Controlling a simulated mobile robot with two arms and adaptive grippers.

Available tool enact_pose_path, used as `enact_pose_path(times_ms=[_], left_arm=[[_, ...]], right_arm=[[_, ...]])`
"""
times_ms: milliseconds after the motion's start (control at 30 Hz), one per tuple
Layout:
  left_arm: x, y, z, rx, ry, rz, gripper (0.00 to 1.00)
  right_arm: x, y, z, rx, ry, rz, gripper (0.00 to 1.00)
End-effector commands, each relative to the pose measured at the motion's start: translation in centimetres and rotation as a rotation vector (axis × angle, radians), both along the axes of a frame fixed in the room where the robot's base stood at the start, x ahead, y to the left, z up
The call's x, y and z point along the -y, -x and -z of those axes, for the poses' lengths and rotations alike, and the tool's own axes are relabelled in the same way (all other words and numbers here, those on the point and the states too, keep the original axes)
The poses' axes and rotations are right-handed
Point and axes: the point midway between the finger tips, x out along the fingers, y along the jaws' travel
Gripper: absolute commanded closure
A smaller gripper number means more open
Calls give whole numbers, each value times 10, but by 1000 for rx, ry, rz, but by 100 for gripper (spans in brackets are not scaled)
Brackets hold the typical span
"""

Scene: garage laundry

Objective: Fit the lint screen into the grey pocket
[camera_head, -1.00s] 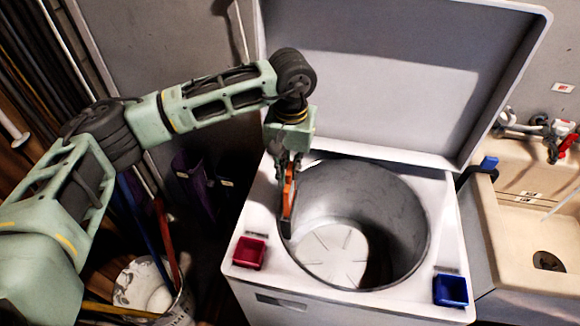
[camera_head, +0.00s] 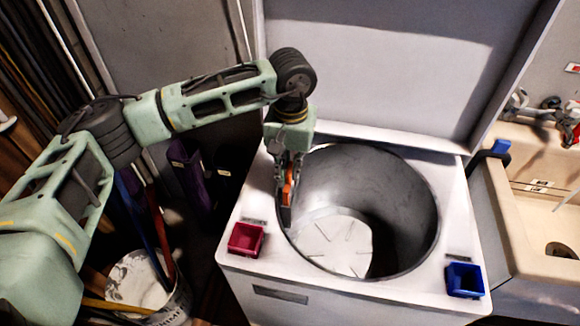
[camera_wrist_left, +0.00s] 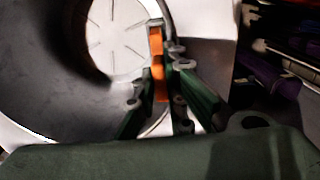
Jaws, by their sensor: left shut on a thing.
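The lint screen (camera_head: 288,186) is a narrow orange strip, held upright at the left inner edge of the washer's open drum. My left gripper (camera_head: 287,188) points down and is shut on it. In the left wrist view the lint screen (camera_wrist_left: 158,70) stands between the two fingers. A dark grey piece (camera_head: 286,215) shows directly below the orange part, at the drum rim. It may be the grey pocket; I cannot tell whether the screen is inside it or only touching. My right gripper is not in view.
The white washer (camera_head: 340,309) has its lid (camera_head: 375,70) raised behind the drum (camera_head: 410,205). A beige sink (camera_head: 530,215) is right; a bucket (camera_head: 150,285) stands left.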

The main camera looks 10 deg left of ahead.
Motion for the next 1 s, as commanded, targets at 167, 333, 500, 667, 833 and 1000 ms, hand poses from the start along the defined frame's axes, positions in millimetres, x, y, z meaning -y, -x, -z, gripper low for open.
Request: enact_pose_path(times_ms=[167, 333, 500, 667, 833, 1000], left_arm=[[0, 0, 1, 1, 0, 0, 100], [0, 0, 1, 1, 0, 0, 86], [0, 0, 1, 1, 0, 0, 71], [0, 0, 1, 1, 0, 0, 68], [0, 0, 0, 1, 0, 0, 68], [0, -1, -15, 4, 0, -1, 68]], right_arm=[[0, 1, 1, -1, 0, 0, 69], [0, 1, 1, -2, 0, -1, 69], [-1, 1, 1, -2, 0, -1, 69], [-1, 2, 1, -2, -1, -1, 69], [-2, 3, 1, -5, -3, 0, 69], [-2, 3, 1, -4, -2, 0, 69]])
